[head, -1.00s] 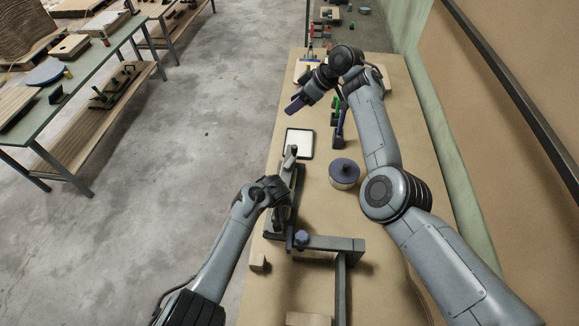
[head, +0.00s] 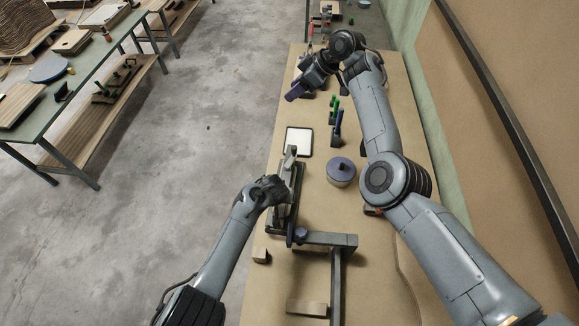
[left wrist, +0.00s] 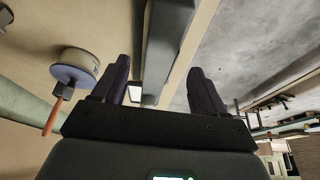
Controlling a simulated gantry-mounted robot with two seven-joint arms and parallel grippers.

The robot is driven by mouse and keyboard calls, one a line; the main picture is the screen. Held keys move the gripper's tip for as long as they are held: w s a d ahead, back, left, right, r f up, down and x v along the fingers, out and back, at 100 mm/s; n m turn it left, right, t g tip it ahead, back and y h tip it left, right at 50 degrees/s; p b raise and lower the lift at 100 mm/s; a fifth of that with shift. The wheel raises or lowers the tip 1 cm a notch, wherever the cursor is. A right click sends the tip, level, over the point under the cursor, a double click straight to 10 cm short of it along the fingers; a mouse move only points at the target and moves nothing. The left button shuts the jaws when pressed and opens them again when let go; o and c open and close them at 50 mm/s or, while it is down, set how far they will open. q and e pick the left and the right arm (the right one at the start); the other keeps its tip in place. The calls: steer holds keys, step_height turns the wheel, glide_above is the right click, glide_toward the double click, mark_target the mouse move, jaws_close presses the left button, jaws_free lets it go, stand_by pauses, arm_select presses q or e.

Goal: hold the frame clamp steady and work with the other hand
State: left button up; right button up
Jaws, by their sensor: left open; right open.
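The frame clamp (head: 328,240), a dark grey metal frame with a dark blue knob, lies along the left side of the bench. My left gripper (left wrist: 160,82) is open, with its two dark fingers spread. A grey bar of the clamp (left wrist: 172,45) shows beyond and between them in the left wrist view; contact cannot be made out. In the head view the left hand is beside the clamp's upright part, and its fingertips are largely hidden. My right gripper (head: 297,92) is open and empty above the far part of the bench, well away from the clamp.
A holder with green and blue tools (head: 337,136) stands farther back. Wooden blocks (head: 306,307) lie near the clamp. A green table (head: 45,120) stands across the floor.

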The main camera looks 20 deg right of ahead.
arm_select(q)
steer(key=shift+r, duration=0.15)
arm_select(e)
steer(key=shift+r, duration=0.35)
arm_select(q)
steer(key=o, duration=0.5)
steer(key=shift+s+r, duration=0.1)
steer(key=shift+r, duration=0.05)
